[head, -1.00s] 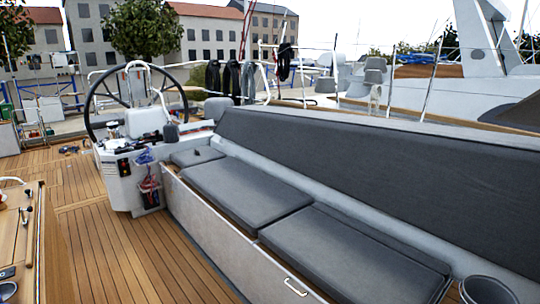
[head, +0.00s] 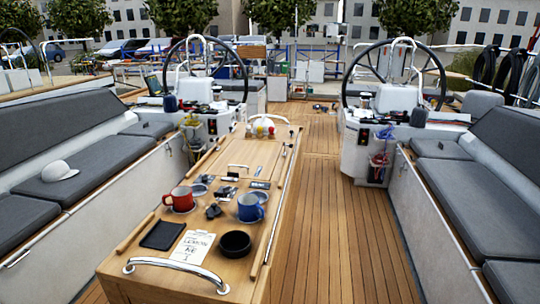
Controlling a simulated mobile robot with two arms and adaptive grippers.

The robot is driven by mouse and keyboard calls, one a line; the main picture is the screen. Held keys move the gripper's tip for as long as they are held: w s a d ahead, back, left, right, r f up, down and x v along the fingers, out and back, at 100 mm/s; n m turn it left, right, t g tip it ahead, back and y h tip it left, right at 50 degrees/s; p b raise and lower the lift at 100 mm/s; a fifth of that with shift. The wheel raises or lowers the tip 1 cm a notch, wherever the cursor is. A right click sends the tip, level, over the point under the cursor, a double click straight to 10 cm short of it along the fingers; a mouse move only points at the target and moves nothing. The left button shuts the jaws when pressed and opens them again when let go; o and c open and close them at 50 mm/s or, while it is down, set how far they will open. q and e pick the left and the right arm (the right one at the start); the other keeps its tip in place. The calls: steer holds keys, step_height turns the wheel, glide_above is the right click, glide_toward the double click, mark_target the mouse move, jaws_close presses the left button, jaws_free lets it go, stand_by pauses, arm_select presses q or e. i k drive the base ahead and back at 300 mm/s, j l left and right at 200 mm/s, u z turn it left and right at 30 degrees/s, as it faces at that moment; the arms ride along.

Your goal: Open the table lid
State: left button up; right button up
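The wooden cockpit table (head: 150,254) stands left of centre in the head view, running away from me. Its lid (head: 222,160) looks shut, with a small metal handle (head: 238,166) near the middle. On the near part of the table stand a red mug (head: 181,199), a blue mug (head: 250,208), a black bowl (head: 235,244), a dark flat tablet-like thing (head: 162,235) and a paper with writing (head: 193,247). A curved metal rail (head: 177,266) crosses the near end. Neither of my grippers shows.
Grey cushioned benches line the left (head: 100,165) and right (head: 455,195) sides. A white cap (head: 59,171) lies on the left bench. Two wheel consoles stand beyond. The wooden deck (head: 335,230) right of the table is clear.

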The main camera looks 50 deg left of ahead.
mark_target(255, 160)
steer(key=u, duration=1.75)
